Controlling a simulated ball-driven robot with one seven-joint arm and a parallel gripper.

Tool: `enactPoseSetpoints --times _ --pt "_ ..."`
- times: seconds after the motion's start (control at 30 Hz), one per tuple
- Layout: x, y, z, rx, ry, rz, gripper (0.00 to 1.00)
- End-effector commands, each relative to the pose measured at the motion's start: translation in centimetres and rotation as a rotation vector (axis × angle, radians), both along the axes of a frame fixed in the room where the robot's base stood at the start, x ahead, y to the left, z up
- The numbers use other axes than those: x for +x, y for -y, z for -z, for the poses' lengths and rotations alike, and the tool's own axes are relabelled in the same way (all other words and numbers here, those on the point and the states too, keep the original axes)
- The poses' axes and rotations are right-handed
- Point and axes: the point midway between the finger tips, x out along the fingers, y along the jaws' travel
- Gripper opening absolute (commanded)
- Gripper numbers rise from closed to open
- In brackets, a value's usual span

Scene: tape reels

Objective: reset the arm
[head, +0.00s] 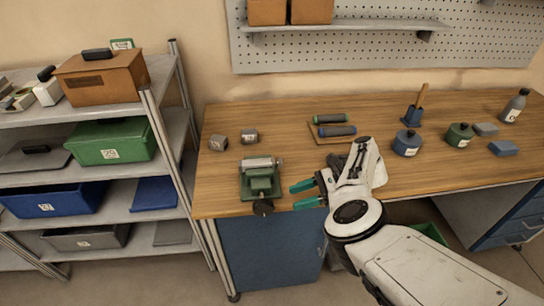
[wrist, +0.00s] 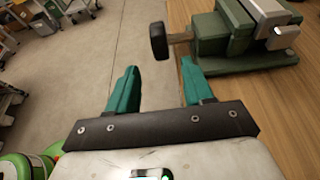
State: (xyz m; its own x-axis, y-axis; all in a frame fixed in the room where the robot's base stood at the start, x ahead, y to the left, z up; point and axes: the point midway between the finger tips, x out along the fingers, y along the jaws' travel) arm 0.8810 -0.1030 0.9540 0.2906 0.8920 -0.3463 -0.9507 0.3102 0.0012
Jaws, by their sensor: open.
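My gripper (head: 304,194) has teal fingers that stand apart, with nothing between them. In the head view it is at the front edge of the wooden workbench (head: 225,180), to the right of a green vise (head: 260,180). In the wrist view my gripper (wrist: 155,90) points out over the floor, beside the bench edge. The vise (wrist: 235,35) and its dark handle knob (wrist: 159,41) lie just beyond the right finger, apart from it as far as I can tell. My white arm reaches in from the lower right of the head view.
A shelf rack (head: 160,140) stands left. The floor (wrist: 90,90) beside the bench is clear.

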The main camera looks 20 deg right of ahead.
Motion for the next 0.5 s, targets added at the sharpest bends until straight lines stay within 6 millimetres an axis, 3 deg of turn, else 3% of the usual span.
enactPoseSetpoints --times 0.17,0.27,0.37,0.5 --pt "-0.2 0.2 0.3 -0.008 -0.001 0.001 0.51" --pt "-1.5 1.3 1.8 -0.064 -0.008 0.004 0.51" --pt "-4.5 3.9 4.8 -0.192 -0.018 -0.004 0.51" --pt "-10.7 8.7 9.1 -0.469 -0.018 -0.077 0.51"
